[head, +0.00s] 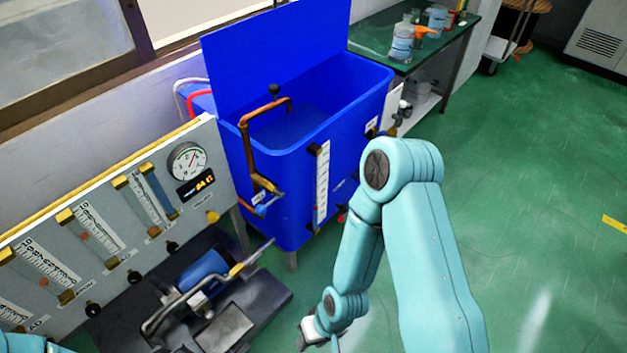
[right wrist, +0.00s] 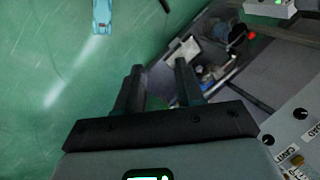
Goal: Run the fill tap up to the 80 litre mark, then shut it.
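The open blue tank (head: 290,215) stands in the middle of the head view with its lid raised. A copper fill pipe (head: 246,140) bends over its left rim, with a black knob on top. A small tap with a blue handle (head: 266,208) is at the pipe's lower end. A white level scale (head: 322,180) with a blue tube is on the tank's front; its numbers are too small to read. My right gripper (right wrist: 158,80) is open and empty in the right wrist view, apart from the tank and tap. My left gripper is out of view.
A grey panel (head: 120,210) with flow tubes, knobs and a round gauge (head: 187,161) stands left of the tank. A blue pump (head: 204,270) with pipes sits on a dark base below. A green bench (head: 378,30) holds bottles behind.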

